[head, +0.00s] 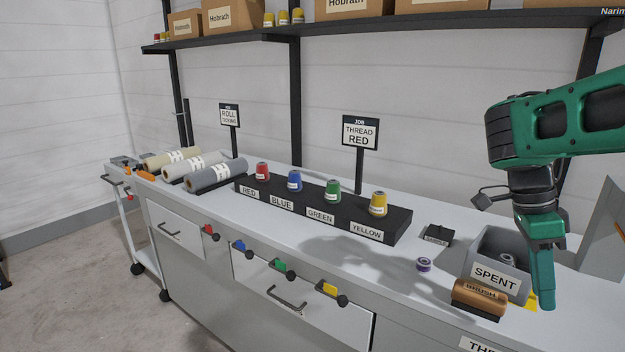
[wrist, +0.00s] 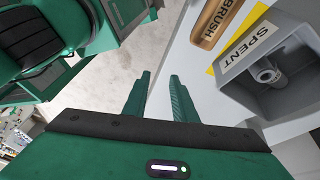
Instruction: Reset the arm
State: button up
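My green gripper (head: 543,300) points down at the right of the head view, in front of the right side of the grey SPENT bin (head: 520,257). In the wrist view my gripper (wrist: 160,76) has its two fingers apart, with nothing between them. The pale floor shows through the gap, left of the counter's edge. The SPENT bin (wrist: 244,98) lies to the right of the fingers there and holds a grey spool (wrist: 268,73).
A wooden brush (head: 480,293) lies at the counter's front edge, left of the bin. A purple spool (head: 424,264) stands nearby. A black rack (head: 400,222) holds red, blue, green and yellow thread cones. Fabric rolls (head: 215,177) lie farther left. A shelf (head: 360,30) runs above.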

jog(key=s+f+n+t+y, duration=0.1)
jog(key=s+f+n, duration=0.2)
jog(key=s+n, duration=0.4)
jog(key=s+f+n+t+y, duration=0.1)
jog(key=s+f+n+y, duration=0.1)
jog(key=s+f+n, duration=0.2)
jog(key=s+n, duration=0.3)
jog(key=n, duration=0.2)
jog(key=shift+s+t, duration=0.4)
